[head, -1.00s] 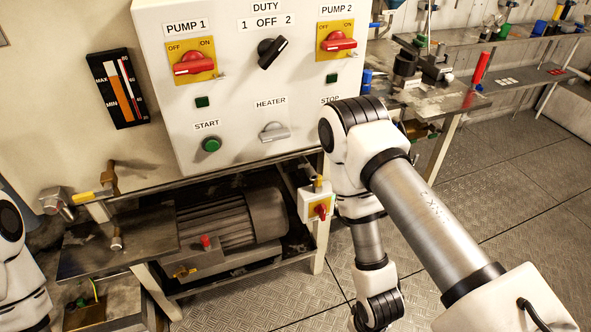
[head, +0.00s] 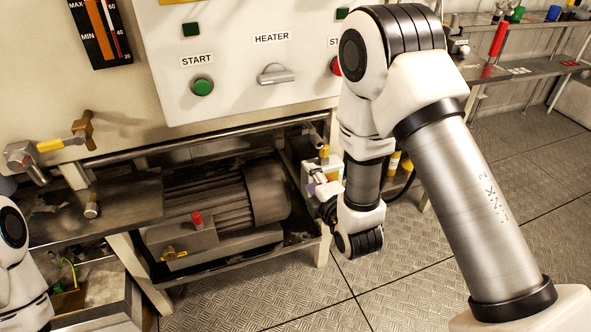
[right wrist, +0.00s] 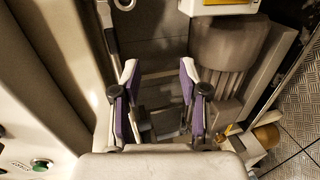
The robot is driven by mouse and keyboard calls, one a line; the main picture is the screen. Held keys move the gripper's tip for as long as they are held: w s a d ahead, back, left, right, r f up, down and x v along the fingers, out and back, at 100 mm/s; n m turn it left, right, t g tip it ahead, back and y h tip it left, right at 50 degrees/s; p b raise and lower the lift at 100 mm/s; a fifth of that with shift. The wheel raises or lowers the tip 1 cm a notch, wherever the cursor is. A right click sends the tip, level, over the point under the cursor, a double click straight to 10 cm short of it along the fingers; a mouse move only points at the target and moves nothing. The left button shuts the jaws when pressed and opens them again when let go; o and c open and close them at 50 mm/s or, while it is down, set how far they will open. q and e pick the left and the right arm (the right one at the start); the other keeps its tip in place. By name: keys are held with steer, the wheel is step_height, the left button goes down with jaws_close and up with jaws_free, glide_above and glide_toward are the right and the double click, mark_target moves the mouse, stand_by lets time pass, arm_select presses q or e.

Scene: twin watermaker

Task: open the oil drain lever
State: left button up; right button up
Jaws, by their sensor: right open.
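A small yellow brass lever (head: 173,253) sits low on the front of the machine under the bench, with a red cap (head: 196,218) above it. No label shows, so I cannot tell for certain that it is the oil drain lever. My right gripper (right wrist: 158,100) is open and empty, its purple pads apart above the machine area. In the head view it is partly hidden behind my wrist, near the small switch box at the frame's right post, right of the brass lever. Only part of my left arm shows at the left edge; its gripper is out of view.
The grey motor (head: 230,195) stands inside the metal frame, below the control panel (head: 235,60). A yellow-handled valve (head: 62,144) is at the left, above a dark shelf (head: 130,205). The checker-plate floor (head: 420,255) at right is clear.

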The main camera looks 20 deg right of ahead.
mark_target(294, 136)
steer(key=w+r+t+b, duration=0.1)
steer(key=w, duration=0.2)
steer(key=w+r+t+b, duration=0.1)
steer(key=w+r+b, duration=0.1)
steer(key=w, duration=0.2)
steer(key=w+r+b, duration=0.1)
steer(key=w+b, duration=0.1)
steer(key=w, duration=0.1)
steer(key=shift+w+r+t, duration=0.25)
steer(key=shift+r+t, duration=0.15)
arm_select(q)
step_height(294, 136, down, 8)
steer(key=shift+f, duration=0.2)
arm_select(e)
jaws_close()
